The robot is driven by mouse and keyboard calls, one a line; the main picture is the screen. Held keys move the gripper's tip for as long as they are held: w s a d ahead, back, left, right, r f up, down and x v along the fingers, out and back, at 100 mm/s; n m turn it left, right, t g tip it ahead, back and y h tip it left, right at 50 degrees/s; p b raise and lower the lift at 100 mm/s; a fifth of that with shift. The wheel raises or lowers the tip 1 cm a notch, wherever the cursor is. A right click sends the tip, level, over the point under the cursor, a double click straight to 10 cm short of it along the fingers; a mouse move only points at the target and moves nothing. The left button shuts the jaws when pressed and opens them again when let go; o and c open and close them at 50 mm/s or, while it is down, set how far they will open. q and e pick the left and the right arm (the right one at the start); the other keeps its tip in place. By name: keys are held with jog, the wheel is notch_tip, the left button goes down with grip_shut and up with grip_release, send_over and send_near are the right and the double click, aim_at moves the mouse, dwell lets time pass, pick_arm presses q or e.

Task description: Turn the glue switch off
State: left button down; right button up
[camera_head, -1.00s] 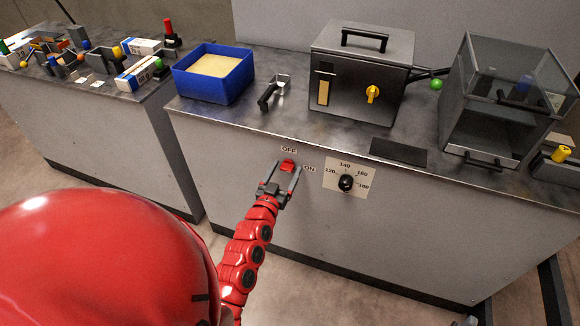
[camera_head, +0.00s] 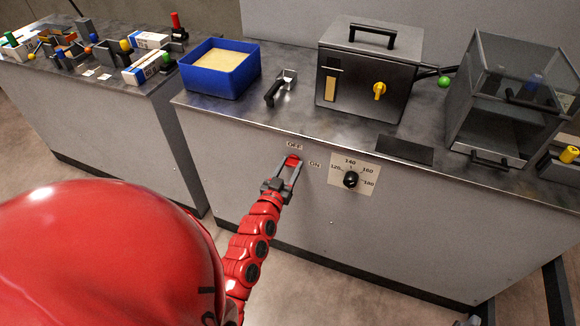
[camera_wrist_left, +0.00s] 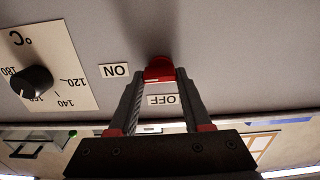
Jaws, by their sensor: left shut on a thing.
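The red glue switch (camera_head: 293,160) is on the grey front panel of the bench, below the OFF label (camera_head: 294,146) and left of the ON label (camera_head: 315,164). My left gripper (camera_head: 289,165) is at the switch, its two fingers closed on either side of the red part. In the left wrist view the red switch (camera_wrist_left: 158,68) sits between the fingertips (camera_wrist_left: 159,78), with the OFF label (camera_wrist_left: 163,99) showing between the fingers and the ON label (camera_wrist_left: 115,70) to the left. The fingers hide part of the switch, so I cannot tell its exact setting.
A temperature dial (camera_head: 351,180) is just right of the switch. Above on the bench are a blue tub (camera_head: 216,83), a dark box with a yellow knob (camera_head: 368,75) and a clear-lidded case (camera_head: 500,125). The panel left of the switch is clear.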

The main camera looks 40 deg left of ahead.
pick_arm(q)
jog(key=n+b, duration=0.1)
jog(key=n, duration=0.3)
jog(key=shift+a+f+b, duration=0.1)
jog(key=shift+a+b, duration=0.05)
jog(key=shift+b, duration=0.2)
jog(key=n+b, duration=0.1)
jog(key=n, duration=0.3)
jog(key=shift+a+n, duration=0.1)
jog(key=shift+n, duration=0.2)
jog(key=n+b, duration=0.1)
jog(key=n, duration=0.3)
jog(key=shift+s+a+n, duration=0.1)
jog(key=shift+n, duration=2.4)
jog(key=shift+c, duration=1.7)
grip_release()
